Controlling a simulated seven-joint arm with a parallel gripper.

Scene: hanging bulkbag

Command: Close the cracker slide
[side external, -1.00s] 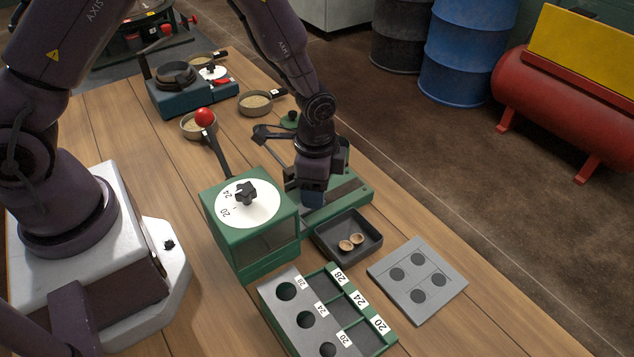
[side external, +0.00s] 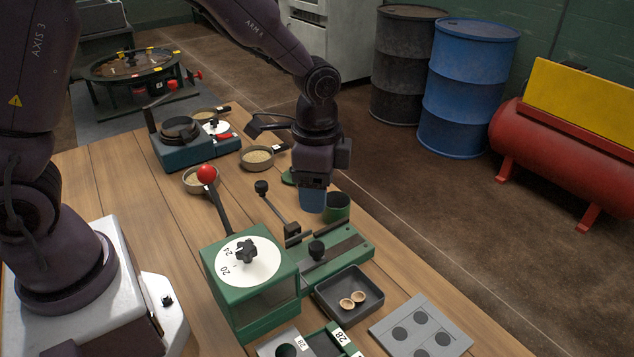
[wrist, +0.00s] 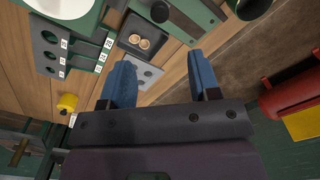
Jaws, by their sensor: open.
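The cracker (side external: 335,252) is a low green base with a grey slide along its top, beside the green box. A black knob (side external: 317,248) stands up on it, and a long black lever (side external: 275,208) with a ball end leans back from its far end. My gripper (side external: 313,200) hangs above and behind the knob, near the green cup (side external: 336,207), apart from the knob. In the wrist view my gripper's blue fingers (wrist: 162,80) are spread with nothing between them. The knob (wrist: 160,11) shows at the top. I cannot tell how far the slide is shut.
A green box (side external: 250,290) with a white dial and red-ball lever stands left of the cracker. A dark tray (side external: 365,311) with two nut shells and a grey plate (side external: 440,320) with holes lie in front. Pans and a teal device (side external: 180,147) stand behind.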

